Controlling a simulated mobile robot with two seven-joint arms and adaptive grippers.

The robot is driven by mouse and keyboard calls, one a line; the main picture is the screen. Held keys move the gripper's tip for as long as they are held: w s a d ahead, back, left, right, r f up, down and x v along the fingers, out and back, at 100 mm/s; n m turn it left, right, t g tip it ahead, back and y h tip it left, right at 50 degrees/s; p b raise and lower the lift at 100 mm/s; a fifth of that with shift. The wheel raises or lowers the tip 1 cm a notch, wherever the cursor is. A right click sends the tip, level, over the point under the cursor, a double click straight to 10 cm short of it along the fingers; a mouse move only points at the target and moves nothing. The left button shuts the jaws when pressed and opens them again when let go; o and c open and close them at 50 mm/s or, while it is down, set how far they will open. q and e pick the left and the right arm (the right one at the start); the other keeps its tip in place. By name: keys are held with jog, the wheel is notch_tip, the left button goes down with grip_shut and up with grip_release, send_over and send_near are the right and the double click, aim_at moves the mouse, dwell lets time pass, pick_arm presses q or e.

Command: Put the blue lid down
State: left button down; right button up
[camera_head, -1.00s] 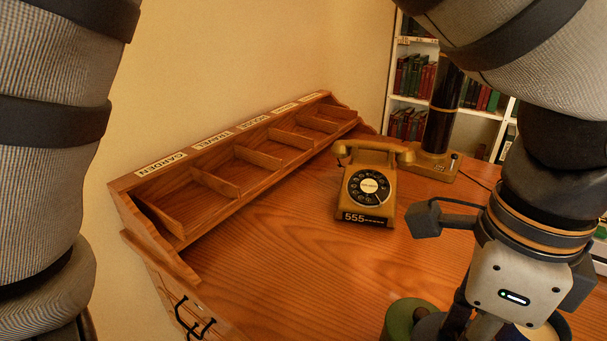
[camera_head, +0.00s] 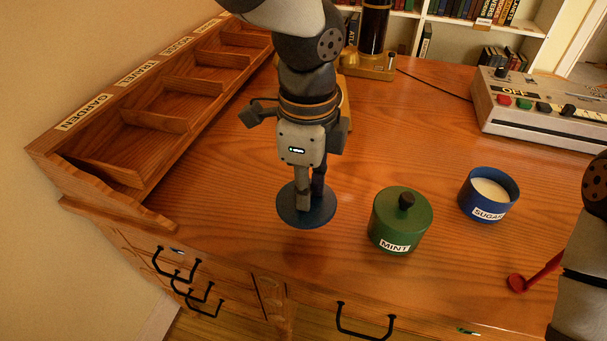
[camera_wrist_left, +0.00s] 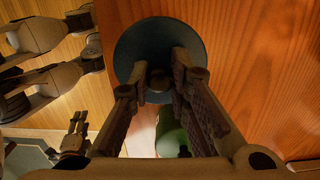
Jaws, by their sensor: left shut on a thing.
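The blue lid (camera_head: 288,210) is a dark blue disc with a knob. It is level, low over or on the front left of the desk; I cannot tell if it touches. My left gripper (camera_head: 311,198) points down and is shut on the lid's knob. In the left wrist view the lid (camera_wrist_left: 150,38) shows beyond the fingers (camera_wrist_left: 160,80), with the knob between them. The blue sugar pot (camera_head: 490,197), labelled SUGAR, stands open with white contents to the right. My right arm shows at the right edge; its gripper (camera_wrist_left: 76,130) seems to show small in the left wrist view, state unclear.
A lidded green MINT pot (camera_head: 399,222) stands just right of the blue lid. A wooden sorter (camera_head: 150,122) lies left. A red-handled spoon (camera_head: 535,274) is near the front right. A grey switch box (camera_head: 545,112) is at the back right. Bare desk (camera_head: 225,185) lies between sorter and lid.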

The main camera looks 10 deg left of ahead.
aim_at(294, 206)
pick_arm(q)
jog(key=a+f, duration=0.1)
jog(key=f, duration=0.1)
jog(key=w+a+f, duration=0.1)
jog(key=f, duration=0.1)
jog(key=w+f+b, duration=0.1)
jog(key=f, duration=0.2)
jog(key=shift+a, duration=0.4)
jog(key=shift+f, duration=0.1)
pick_arm(e)
jog(key=shift+s+f+g, duration=0.3)
jog(key=shift+s+f, duration=0.35)
jog(key=shift+s, duration=0.1)
pick_arm(q)
jog(key=shift+f, duration=0.2)
jog(key=c, duration=1.5)
grip_release()
notch_tip(294, 206, up, 12)
jog(key=shift+d+r+p, duration=0.1)
jog(key=shift+r+p, duration=0.15)
jog(key=shift+p, duration=0.4)
pick_arm(e)
jog(key=shift+w+r, duration=0.7)
jog(key=shift+w, duration=0.05)
pick_arm(q)
jog(key=shift+f, duration=0.1)
